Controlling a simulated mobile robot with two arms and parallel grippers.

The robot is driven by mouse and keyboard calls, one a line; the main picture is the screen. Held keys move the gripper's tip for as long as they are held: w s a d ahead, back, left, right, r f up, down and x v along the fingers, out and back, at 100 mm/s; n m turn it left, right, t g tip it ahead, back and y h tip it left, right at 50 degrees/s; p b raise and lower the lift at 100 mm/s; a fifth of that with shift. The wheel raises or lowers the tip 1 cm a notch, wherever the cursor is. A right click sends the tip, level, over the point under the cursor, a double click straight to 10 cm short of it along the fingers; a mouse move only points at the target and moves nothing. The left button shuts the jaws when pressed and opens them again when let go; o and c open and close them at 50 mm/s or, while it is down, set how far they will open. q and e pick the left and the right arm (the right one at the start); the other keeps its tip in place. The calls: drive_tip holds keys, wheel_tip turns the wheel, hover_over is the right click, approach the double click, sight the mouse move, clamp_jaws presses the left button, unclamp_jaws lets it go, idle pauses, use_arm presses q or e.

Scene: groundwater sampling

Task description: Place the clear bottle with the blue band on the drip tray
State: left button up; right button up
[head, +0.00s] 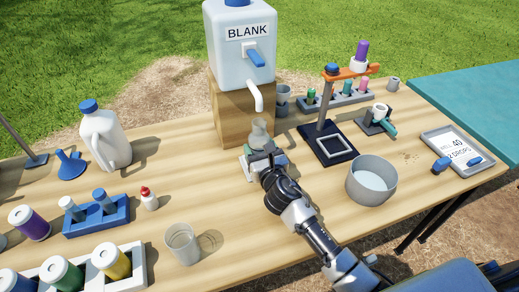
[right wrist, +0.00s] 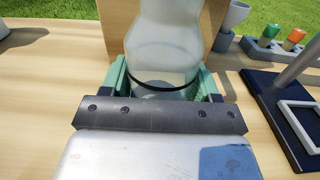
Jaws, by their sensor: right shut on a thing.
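The clear bottle (head: 259,132) is upright in front of the wooden block, just below the white spout (head: 256,95) of the jug marked BLANK. My right gripper (head: 263,157) is shut on it. In the right wrist view the bottle (right wrist: 165,50) stands between the two green fingers (right wrist: 162,85). A thin band around it looks dark; I cannot tell that it is blue. The bottle's base is hidden behind the gripper. I cannot make out the drip tray for certain, nor whether the bottle touches anything below. My left gripper is not in view.
The BLANK jug (head: 240,45) stands on a wooden block (head: 228,115) right behind the bottle. A dark-based stand (head: 327,145) and a metal pot (head: 371,180) are to the right. A clear cup (head: 183,243) and a blue rack (head: 97,217) are to the left.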

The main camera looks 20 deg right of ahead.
drive_tip(key=shift+f, duration=0.1)
drive_tip(key=o, duration=1)
drive_tip(key=shift+c, duration=0.2)
drive_tip(key=shift+s, duration=0.1)
drive_tip(key=s, duration=1.2)
drive_tip(key=shift+d, duration=0.2)
drive_tip(key=shift+w, duration=0.1)
